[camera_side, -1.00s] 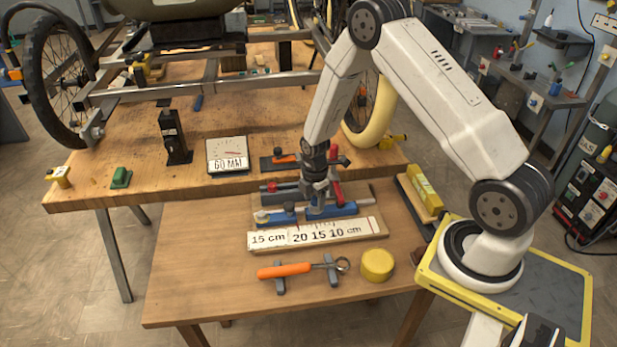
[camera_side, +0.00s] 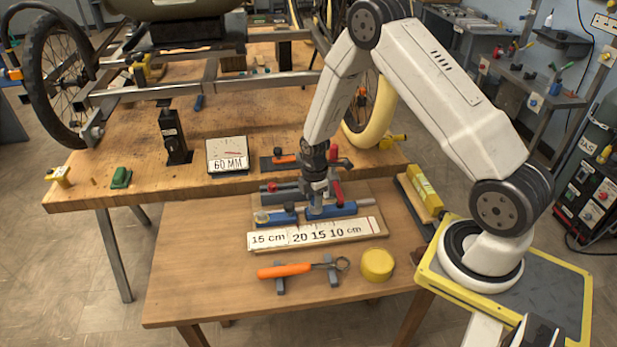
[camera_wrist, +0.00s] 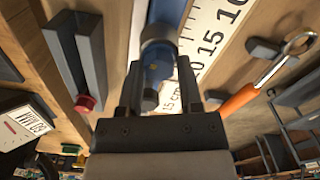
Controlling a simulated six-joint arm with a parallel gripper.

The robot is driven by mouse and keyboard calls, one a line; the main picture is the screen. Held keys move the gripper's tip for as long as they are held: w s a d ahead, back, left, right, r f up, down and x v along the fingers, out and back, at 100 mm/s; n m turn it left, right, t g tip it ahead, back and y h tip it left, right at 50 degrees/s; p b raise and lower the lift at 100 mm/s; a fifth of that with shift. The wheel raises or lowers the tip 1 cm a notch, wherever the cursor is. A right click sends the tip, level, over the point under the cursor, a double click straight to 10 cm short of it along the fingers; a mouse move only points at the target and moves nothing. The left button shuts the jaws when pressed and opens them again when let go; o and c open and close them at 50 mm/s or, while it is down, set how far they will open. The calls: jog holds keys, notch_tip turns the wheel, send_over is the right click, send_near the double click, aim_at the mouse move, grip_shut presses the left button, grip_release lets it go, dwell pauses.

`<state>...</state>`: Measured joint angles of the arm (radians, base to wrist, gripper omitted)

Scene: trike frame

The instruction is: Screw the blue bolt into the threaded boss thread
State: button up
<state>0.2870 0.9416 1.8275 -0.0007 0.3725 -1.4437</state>
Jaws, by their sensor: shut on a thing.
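My gripper (camera_wrist: 160,88) is shut on a blue, rounded piece (camera_wrist: 157,66), which I take to be the blue bolt. A grey end shows between the fingers. In the side view, my gripper (camera_side: 318,192) points down over the blue fixture (camera_side: 335,210) on the low table. The bolt is too small to make out there. In the wrist view, the held piece lines up with a blue bar (camera_wrist: 168,12) beyond it. The threaded boss cannot be picked out, and whether the threads are engaged cannot be told.
A white ruler board (camera_side: 315,233) lies in front of the fixture. An orange-handled tool (camera_side: 285,270) rests on grey supports, with a yellow round piece (camera_side: 377,264) beside it. A yellow block (camera_side: 425,187) lies to the right. The low table's front left is clear.

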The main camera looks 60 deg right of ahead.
jog(key=shift+m, duration=0.8)
jog(key=shift+w+m, duration=0.1)
jog(key=shift+m, duration=0.8)
jog(key=shift+d+m, duration=0.1)
jog(key=shift+m, duration=0.7)
